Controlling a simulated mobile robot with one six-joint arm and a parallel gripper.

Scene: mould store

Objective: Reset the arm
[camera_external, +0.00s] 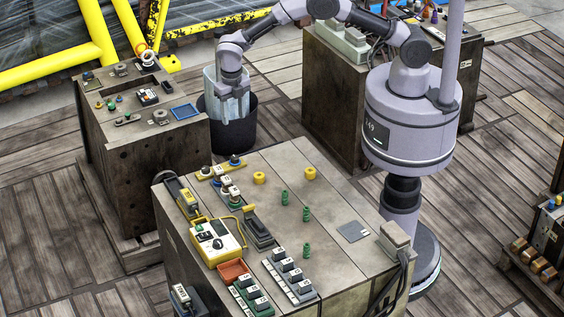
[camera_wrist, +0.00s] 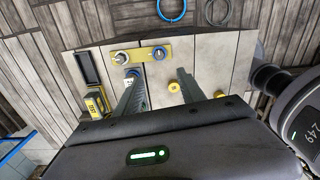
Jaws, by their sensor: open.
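My arm reaches left from my column in the external view, with its wrist bent down. My gripper (camera_external: 236,92) hangs at the dark bin (camera_external: 232,136) with a clear liner (camera_external: 211,85); I cannot tell whether it is above the bin or in front of it. In the wrist view my gripper (camera_wrist: 156,82) is open, its two grey fingers spread wide with nothing held between them. Beyond the fingers lies the bench top (camera_wrist: 210,62).
The near bench (camera_external: 334,205) carries a yellow meter box (camera_external: 215,241), black blocks, green pegs (camera_external: 284,197) and yellow knobs (camera_external: 310,173). A dark cabinet (camera_external: 150,150) stands left, and another bench (camera_external: 335,100) behind. Yellow rails (camera_external: 55,70) run at back left. Plank floor shows between.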

